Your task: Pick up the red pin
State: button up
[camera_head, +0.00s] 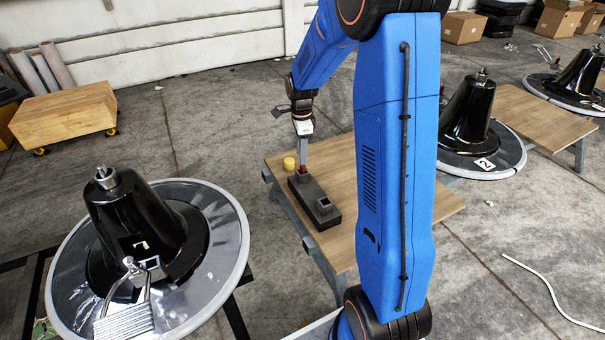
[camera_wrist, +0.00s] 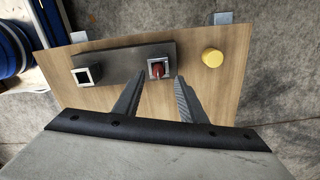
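The red pin (camera_wrist: 158,70) stands in a square socket at one end of a dark grey block (camera_wrist: 120,65). In the head view the red pin (camera_head: 303,169) is a small red spot at the block's far end, just below my gripper (camera_head: 303,150). In the wrist view my gripper's two fingers (camera_wrist: 160,80) are apart, with the pin in the gap between their tips. I cannot tell whether the tips are level with the pin or above it. The block's other square socket (camera_wrist: 87,74) looks empty.
The block (camera_head: 318,205) lies on a wooden table (camera_head: 345,180). A yellow cylinder (camera_head: 289,163) stands near the pin end, also right of the fingers in the wrist view (camera_wrist: 212,58). A wooden cart (camera_head: 65,115) stands behind.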

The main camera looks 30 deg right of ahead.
aim_at(302, 173)
notch_tip(302, 173, down, 5)
jog(key=shift+s+d, duration=0.1)
jog(key=shift+s, duration=0.05)
grip_shut()
